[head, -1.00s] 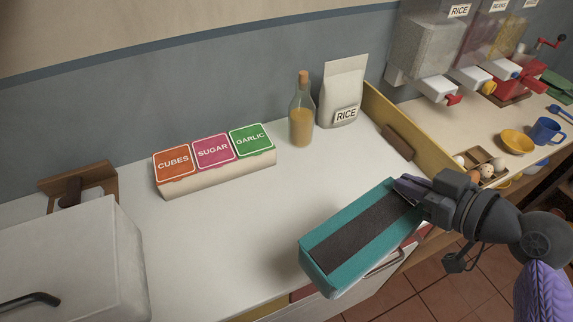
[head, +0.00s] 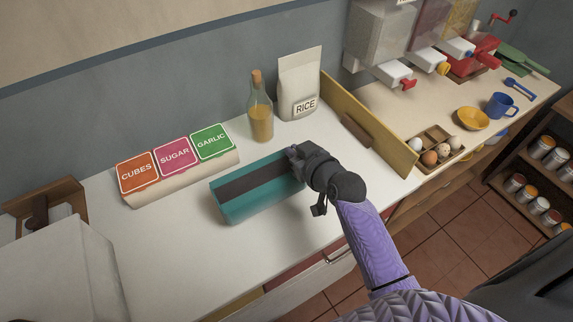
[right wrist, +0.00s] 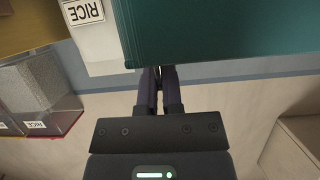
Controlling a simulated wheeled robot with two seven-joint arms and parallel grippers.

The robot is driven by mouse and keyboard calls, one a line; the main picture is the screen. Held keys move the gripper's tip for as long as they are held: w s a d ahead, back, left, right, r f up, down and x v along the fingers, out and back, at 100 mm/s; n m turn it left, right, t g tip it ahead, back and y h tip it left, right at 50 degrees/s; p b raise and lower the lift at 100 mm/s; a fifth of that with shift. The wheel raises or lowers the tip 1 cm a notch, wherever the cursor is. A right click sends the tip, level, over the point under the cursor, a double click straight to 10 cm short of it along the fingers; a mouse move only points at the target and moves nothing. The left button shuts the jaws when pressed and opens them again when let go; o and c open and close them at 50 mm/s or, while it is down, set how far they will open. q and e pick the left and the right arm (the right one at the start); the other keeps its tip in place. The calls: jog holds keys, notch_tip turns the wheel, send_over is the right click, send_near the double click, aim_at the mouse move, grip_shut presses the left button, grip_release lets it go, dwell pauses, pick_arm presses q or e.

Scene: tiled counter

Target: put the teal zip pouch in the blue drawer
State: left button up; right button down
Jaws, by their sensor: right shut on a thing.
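The teal zip pouch (head: 232,203), box-shaped with a dark stripe along its top, is over the white counter in the head view. My right gripper (head: 294,155) is shut on its right end. I cannot tell whether the pouch touches the counter. In the right wrist view the teal pouch (right wrist: 225,35) fills the upper right, with the right gripper's fingertips (right wrist: 158,72) against its edge. No blue drawer front can be made out; a red drawer front (head: 297,277) shows below the counter edge. My left gripper is not in view.
A row of labelled boxes (head: 178,170), a bottle (head: 261,118) and a rice bag (head: 298,85) stand behind the pouch. A yellow board (head: 375,125) stands upright to the right. An egg tray (head: 436,150) lies beyond it.

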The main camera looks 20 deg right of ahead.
notch_tip(320, 180, down, 3)
jog(key=shift+f+b, duration=0.2)
jog(key=shift+b, duration=0.45)
jog(key=shift+r, duration=0.15)
jog(key=c, duration=1.2)
grip_release()
jog(key=o, duration=0.4)
